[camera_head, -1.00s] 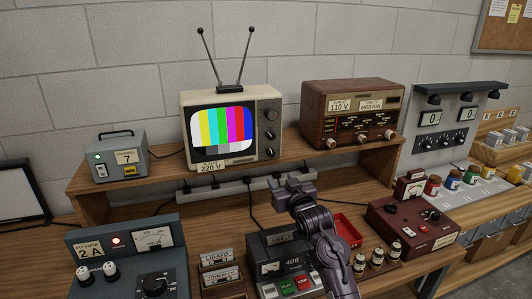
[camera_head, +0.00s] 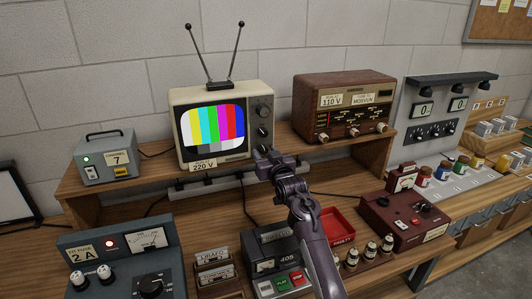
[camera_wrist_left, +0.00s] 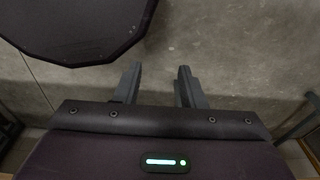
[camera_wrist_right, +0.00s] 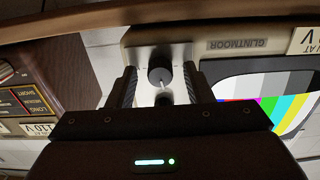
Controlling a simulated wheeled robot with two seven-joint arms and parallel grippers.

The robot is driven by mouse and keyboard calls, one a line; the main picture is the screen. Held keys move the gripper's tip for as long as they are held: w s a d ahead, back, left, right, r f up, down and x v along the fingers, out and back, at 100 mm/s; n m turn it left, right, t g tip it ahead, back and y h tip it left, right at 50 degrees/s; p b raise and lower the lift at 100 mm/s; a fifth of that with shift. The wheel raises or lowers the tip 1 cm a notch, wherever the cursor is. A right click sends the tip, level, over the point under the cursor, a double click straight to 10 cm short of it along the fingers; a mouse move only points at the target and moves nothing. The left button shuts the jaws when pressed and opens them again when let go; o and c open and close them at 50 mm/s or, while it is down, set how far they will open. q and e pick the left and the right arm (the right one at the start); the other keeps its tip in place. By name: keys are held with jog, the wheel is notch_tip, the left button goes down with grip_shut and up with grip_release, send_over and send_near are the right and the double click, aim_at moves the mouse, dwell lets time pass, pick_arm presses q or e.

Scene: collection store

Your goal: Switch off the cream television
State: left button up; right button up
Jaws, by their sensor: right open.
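The cream television (camera_head: 213,127) stands on the wooden shelf with its antennas up. Its screen is lit with colour bars. Dark knobs (camera_head: 263,111) run down the right side of its front. My right gripper (camera_head: 268,156) is just in front of its lower right corner, open. In the right wrist view, which shows the set upside down, a dark knob (camera_wrist_right: 160,76) with a pale pointer appears between the open fingers (camera_wrist_right: 160,88); contact cannot be told. A second knob is partly hidden by the gripper. My left gripper (camera_wrist_left: 159,85) is open and empty above the grey floor.
A brown wooden radio (camera_head: 345,105) stands right of the television and a small grey channel box (camera_head: 105,158) left. A power strip (camera_head: 205,183) runs under the shelf. Below are a fuse unit (camera_head: 120,255), a push-button unit (camera_head: 270,255), a red tray (camera_head: 337,224) and a maroon box (camera_head: 403,218).

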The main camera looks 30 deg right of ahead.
jog(key=shift+c, duration=0.7)
jog(key=c, duration=0.8)
pick_arm(q)
jog(key=shift+s+f, duration=0.15)
jog(key=shift+s, duration=0.95)
pick_arm(e)
jog(key=shift+c, duration=0.2)
